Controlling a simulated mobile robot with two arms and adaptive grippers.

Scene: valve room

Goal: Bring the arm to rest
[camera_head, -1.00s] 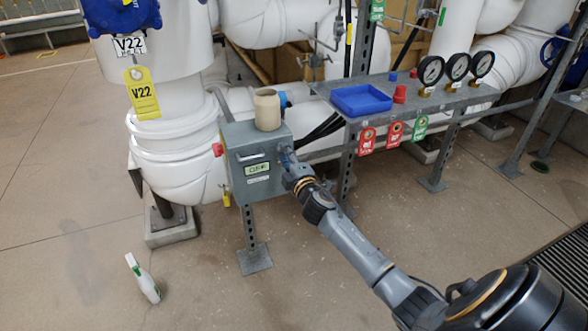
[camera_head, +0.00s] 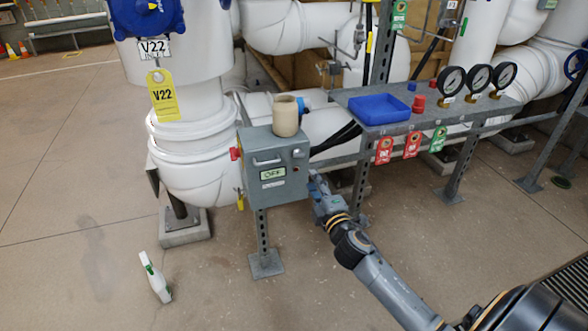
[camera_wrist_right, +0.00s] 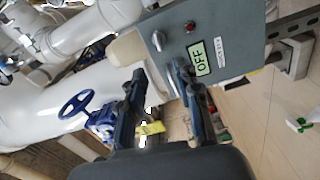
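My right arm reaches up from the lower right in the head view. Its gripper (camera_head: 316,180) is just below and right of the grey control box (camera_head: 268,148). In the right wrist view the two fingers of this gripper (camera_wrist_right: 160,72) are apart with nothing held between them. The grey box (camera_wrist_right: 232,32) with its OFF label is close beyond the fingertips there, tilted in the picture. My left gripper does not show in either view.
A beige jar (camera_head: 285,118) stands on the box. A grey shelf (camera_head: 440,112) to the right carries a blue tray (camera_head: 379,108) and gauges. White pipes (camera_head: 190,150) stand behind. A spray bottle (camera_head: 155,278) is on the floor, which is mostly clear at left.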

